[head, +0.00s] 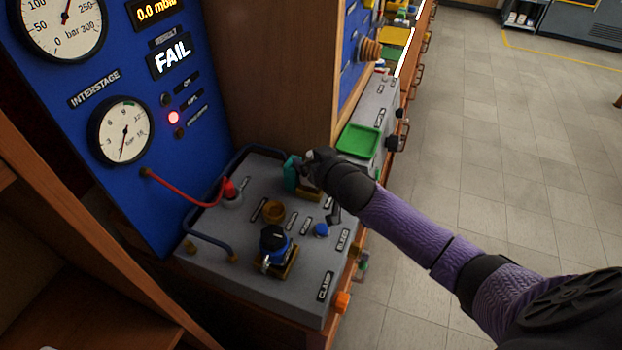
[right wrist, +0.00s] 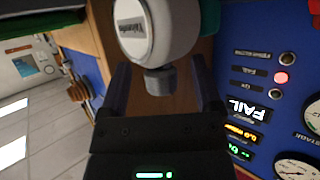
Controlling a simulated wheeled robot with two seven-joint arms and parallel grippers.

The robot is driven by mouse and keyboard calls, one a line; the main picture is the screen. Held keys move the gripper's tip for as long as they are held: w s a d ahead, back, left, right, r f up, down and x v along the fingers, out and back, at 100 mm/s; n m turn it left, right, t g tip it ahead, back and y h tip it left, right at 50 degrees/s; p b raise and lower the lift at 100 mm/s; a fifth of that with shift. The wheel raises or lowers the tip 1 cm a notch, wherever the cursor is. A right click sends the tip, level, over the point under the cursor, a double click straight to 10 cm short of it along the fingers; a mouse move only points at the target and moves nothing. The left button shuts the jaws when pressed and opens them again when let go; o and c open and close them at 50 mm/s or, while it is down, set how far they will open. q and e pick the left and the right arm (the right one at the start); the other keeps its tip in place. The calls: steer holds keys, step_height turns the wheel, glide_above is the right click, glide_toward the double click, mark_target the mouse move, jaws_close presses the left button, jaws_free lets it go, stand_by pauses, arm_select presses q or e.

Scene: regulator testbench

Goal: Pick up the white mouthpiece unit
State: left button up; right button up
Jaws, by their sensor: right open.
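The white mouthpiece unit (right wrist: 150,28) fills the top middle of the right wrist view. It is a round white body with dark lettering and a grey metal collar (right wrist: 158,80) below it. My right gripper (right wrist: 160,75) is open, with one dark finger on each side of the collar. I cannot tell whether a finger touches it. In the head view my right gripper (head: 305,172) is at the far right part of the grey bench block, beside a teal part (head: 290,172). The mouthpiece unit is hidden or too small to tell there. My left gripper is not in view.
The grey block (head: 215,215) carries a black-and-blue knob (head: 274,240), a red hose (head: 180,195) and blue rails. The blue gauge panel (head: 65,100) stands behind it and reads FAIL with a red light. A green tray (head: 358,141) lies beyond. Open floor is at right.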

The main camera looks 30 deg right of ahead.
steer(key=shift+x, duration=1.2)
jaws_close()
steer(key=shift+f, duration=0.1)
